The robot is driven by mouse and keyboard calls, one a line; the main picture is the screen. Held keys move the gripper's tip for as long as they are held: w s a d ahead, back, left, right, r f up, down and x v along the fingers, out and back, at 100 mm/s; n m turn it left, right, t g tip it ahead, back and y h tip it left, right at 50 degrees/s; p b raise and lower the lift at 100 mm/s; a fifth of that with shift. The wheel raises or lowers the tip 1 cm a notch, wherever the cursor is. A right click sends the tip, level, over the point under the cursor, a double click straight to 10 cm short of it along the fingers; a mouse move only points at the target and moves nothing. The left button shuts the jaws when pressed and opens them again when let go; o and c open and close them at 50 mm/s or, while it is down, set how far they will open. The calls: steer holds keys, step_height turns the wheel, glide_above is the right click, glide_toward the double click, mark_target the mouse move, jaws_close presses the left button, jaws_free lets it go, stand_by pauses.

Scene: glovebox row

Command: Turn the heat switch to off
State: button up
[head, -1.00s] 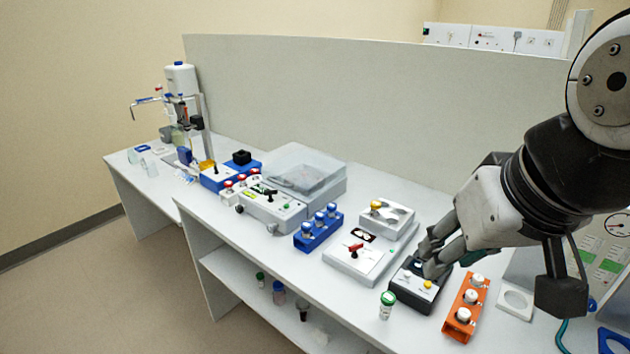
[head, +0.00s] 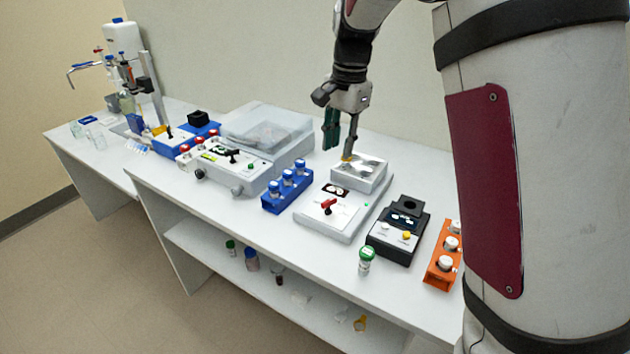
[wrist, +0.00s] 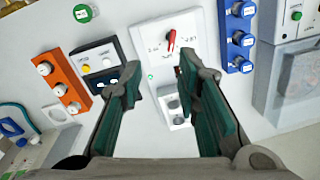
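A red switch handle (head: 328,206) stands on the flat top of a white device (head: 312,222). It also shows in the wrist view (wrist: 171,40), beyond and between my fingertips. Printed marks surround it, too small to read. A raised white block (head: 372,176) with round wells forms the back of the device. My gripper (head: 342,150) hangs fingers down over that block, behind the red handle and apart from it. In the wrist view my gripper (wrist: 160,72) has its two teal-padded fingers spread with nothing held between them.
A black device (head: 398,228) and an orange rack (head: 441,262) stand to the right. A green-capped vial (head: 366,261) stands near the bench's front edge. A blue rack (head: 287,190) of capped vials and a clear-lidded machine (head: 262,140) stand to the left. A partition rises behind.

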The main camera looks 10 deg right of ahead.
steer(key=m, duration=0.2)
glide_toward(329, 200)
steer(key=shift+g+h, duration=0.3)
steer(key=f, duration=0.3)
steer(key=f+p, duration=0.1)
steer(key=f, duration=0.4)
steer(key=shift+w+a+f, duration=0.15)
steer(key=shift+a+f, duration=0.1)
steer(key=shift+f, duration=0.05)
jaws_close()
